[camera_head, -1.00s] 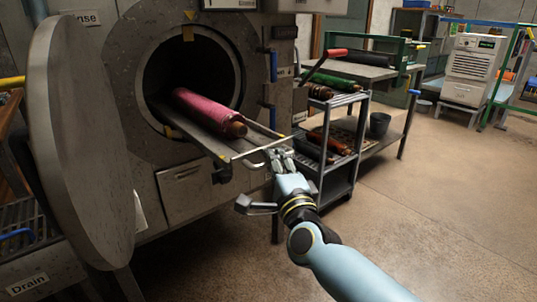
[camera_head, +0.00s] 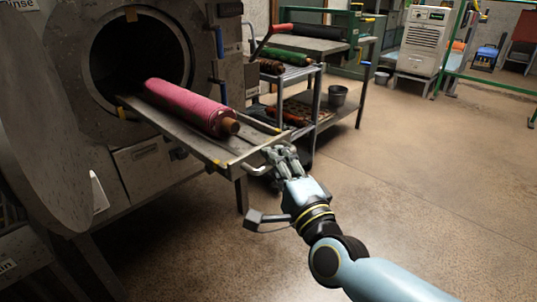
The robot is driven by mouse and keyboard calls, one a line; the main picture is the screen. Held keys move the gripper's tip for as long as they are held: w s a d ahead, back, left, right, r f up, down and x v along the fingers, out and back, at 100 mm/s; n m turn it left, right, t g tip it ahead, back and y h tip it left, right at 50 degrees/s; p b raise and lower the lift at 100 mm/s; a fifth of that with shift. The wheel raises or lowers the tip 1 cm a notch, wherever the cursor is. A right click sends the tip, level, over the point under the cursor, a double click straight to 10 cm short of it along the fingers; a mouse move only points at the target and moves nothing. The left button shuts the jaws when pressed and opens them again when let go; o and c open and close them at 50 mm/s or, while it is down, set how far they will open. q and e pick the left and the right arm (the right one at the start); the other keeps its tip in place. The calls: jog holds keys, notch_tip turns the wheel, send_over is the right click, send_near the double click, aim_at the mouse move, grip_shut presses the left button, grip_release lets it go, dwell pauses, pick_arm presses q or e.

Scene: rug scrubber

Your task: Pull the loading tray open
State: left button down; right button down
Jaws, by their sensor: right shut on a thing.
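The loading tray (camera_head: 200,146) sticks well out of the round opening of the scrubber (camera_head: 62,70). A rolled pink rug (camera_head: 185,103) on a brown core lies along the tray. A light bent handle (camera_head: 256,169) is at the tray's front end. My right gripper (camera_head: 272,158) is at that front end, shut on the handle; its fingers hide part of it. My left gripper is not in view.
The scrubber's round door (camera_head: 45,140) stands open at the left. A grey cart (camera_head: 300,112) with rolled rugs stands just behind the tray's front right corner. The floor (camera_head: 420,170) at the right is clear.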

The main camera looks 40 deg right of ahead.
jog(key=shift+f, duration=0.25)
jog(key=c, duration=1.6)
grip_release()
jog(key=shift+r, duration=0.1)
jog(key=shift+r, duration=0.1)
jog(key=v, duration=1.2)
